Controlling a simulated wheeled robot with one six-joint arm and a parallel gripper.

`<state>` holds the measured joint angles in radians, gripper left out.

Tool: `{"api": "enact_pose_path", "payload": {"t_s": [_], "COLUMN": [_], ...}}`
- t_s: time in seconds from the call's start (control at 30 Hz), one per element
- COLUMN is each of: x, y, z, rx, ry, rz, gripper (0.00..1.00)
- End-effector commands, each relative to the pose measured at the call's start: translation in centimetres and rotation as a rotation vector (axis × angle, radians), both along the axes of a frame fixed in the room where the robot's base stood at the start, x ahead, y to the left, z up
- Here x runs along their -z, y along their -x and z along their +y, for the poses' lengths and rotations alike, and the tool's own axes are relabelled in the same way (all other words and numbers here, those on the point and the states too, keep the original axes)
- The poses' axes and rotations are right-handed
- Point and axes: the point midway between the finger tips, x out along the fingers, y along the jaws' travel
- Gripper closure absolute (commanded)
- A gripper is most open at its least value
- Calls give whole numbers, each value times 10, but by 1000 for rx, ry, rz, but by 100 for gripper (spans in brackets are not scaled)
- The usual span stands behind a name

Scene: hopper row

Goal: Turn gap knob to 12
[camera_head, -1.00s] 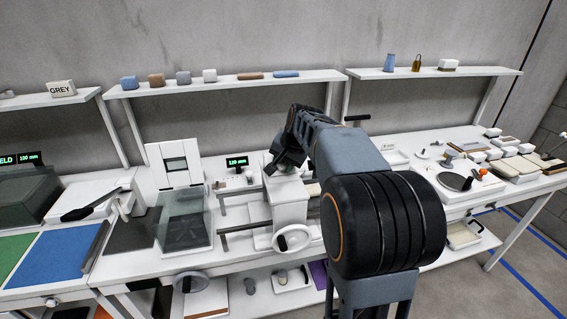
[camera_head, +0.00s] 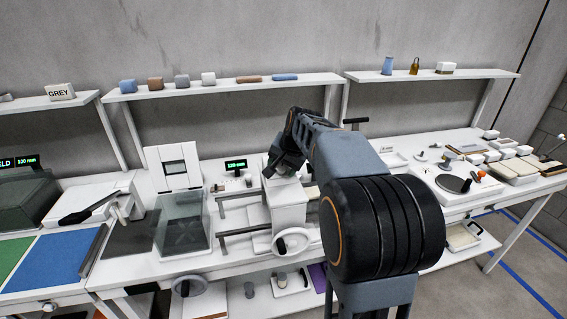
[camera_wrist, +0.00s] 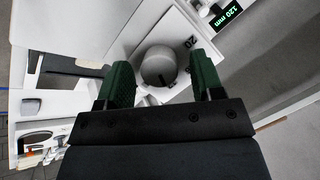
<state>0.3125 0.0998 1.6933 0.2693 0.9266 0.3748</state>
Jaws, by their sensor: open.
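The gap knob, a grey round knob (camera_wrist: 158,66), sits on a white dial plate with dark numbers in the wrist view; a "20" (camera_wrist: 190,43) is legible and other marks are partly hidden. My gripper (camera_wrist: 158,82) is open, with its green-padded fingers on either side of the knob; I cannot tell whether they touch it. In the head view my gripper (camera_head: 270,172) is over the top of the white machine block (camera_head: 287,205), and my arm hides most of the knob there. A green display (camera_wrist: 226,14) beside it reads 120 mm.
A white handwheel (camera_head: 291,242) is on the block's front, with rails to its left. A clear-walled box (camera_head: 183,225) stands further left. A shelf (camera_head: 220,87) with small blocks is behind the machine.

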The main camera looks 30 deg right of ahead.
Motion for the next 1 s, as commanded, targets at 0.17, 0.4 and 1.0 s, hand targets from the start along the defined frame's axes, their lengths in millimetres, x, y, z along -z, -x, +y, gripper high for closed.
{"api": "enact_pose_path", "payload": {"t_s": [0.17,0.4,1.0], "x": [-12,-53,-121], "y": [6,28,63], "z": [-1,-5,-10], "rx": [1,2,0], "ry": [1,2,0], "rz": [-3,-6,-1], "gripper": [39,39,39]}}
